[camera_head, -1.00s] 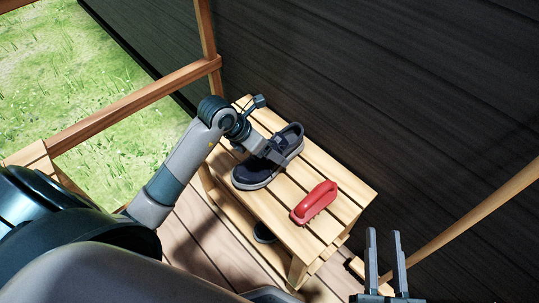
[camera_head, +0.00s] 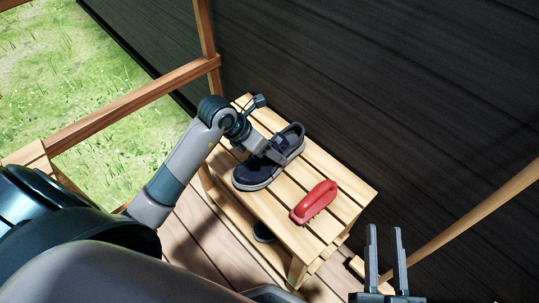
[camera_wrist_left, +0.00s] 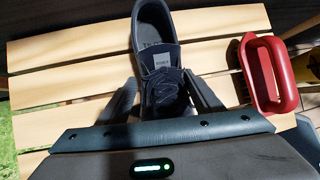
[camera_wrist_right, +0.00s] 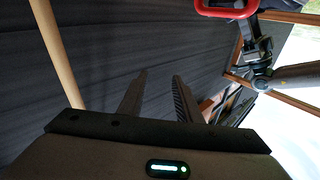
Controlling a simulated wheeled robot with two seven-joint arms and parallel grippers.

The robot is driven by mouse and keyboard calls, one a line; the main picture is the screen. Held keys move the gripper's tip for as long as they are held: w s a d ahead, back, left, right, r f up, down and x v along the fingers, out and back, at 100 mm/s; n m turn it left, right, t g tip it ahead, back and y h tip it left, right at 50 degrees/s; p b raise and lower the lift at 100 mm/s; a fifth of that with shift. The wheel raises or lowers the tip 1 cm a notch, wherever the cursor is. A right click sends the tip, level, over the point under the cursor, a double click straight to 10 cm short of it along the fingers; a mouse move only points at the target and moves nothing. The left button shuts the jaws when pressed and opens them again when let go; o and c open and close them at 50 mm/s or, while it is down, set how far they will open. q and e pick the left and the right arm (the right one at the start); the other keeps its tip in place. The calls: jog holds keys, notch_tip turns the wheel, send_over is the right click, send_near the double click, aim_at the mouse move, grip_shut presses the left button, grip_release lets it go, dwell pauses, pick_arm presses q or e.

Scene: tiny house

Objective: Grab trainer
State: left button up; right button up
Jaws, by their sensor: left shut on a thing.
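The trainer (camera_head: 258,174) is a dark navy shoe with a grey sole, resting on the slatted wooden bench (camera_head: 330,165). In the left wrist view the trainer (camera_wrist_left: 158,60) lies between the two fingers of my left gripper (camera_wrist_left: 165,97), with its heel opening pointing away and its laces between the fingers. In the head view my left gripper (camera_head: 272,151) is shut on the middle of the trainer from above. My right gripper (camera_head: 386,262) is open and empty at the lower right, apart from the bench. It also shows in the right wrist view (camera_wrist_right: 160,95).
A red brush (camera_head: 315,202) lies on the bench to the right of the trainer. Another dark shoe is partly visible on the lower shelf (camera_head: 263,232). A dark plank wall (camera_head: 400,80) stands behind the bench. A wooden railing (camera_head: 135,106) is at the left.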

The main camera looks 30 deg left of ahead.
pick_arm(q)
jog(key=shift+r, duration=0.15)
